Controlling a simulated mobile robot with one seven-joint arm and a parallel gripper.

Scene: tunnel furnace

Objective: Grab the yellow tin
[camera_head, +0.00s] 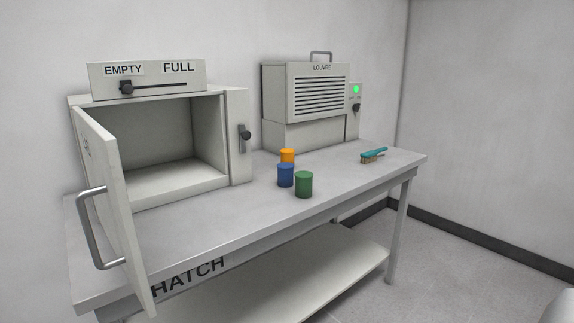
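The yellow tin (287,155), orange-yellow in this light, stands upright on the grey table (350,184). Its lower part is hidden behind the blue tin (286,176), which stands just in front of it. A green tin (304,185) stands to the right of the blue one and nearer the front edge. My gripper is not in view.
A furnace box (237,130) stands at left, its hatch door (112,200) swung open towards the front, its chamber empty. A louvred unit (305,135) with a green light stands behind the tins. A teal brush (374,154) lies at right. The table's front middle is clear.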

